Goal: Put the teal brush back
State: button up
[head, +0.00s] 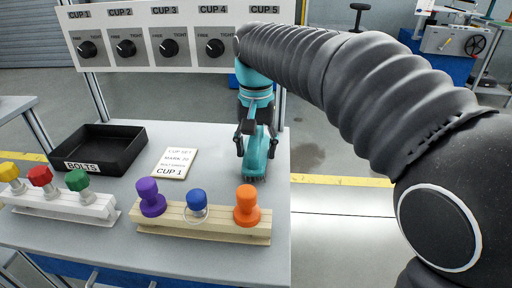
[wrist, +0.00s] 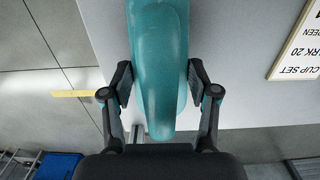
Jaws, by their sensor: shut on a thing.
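I cannot tell whether the bristles touch the table. In the wrist view the brush's smooth teal body (wrist: 158,60) runs between the two black fingers of my gripper (wrist: 158,85), which press on its sides. The brush is over the right part of the table, behind the wooden rack's right end.
A wooden rack (head: 218,233) holds purple, blue and orange pegs. A white rack (head: 62,204) holds yellow, red and green ones. A black BOLTS bin (head: 98,150) and a card (head: 175,163) lie left. A knob panel (head: 150,40) stands behind.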

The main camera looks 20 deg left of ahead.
jog(key=o, duration=1.3)
jog(key=shift+o, duration=0.2)
jog(key=shift+r, duration=0.1)
notch_tip(320, 180, up, 12)
jog(key=shift+f+p, duration=0.1)
jog(key=shift+p, duration=1.15)
jog(key=shift+d, duration=0.1)
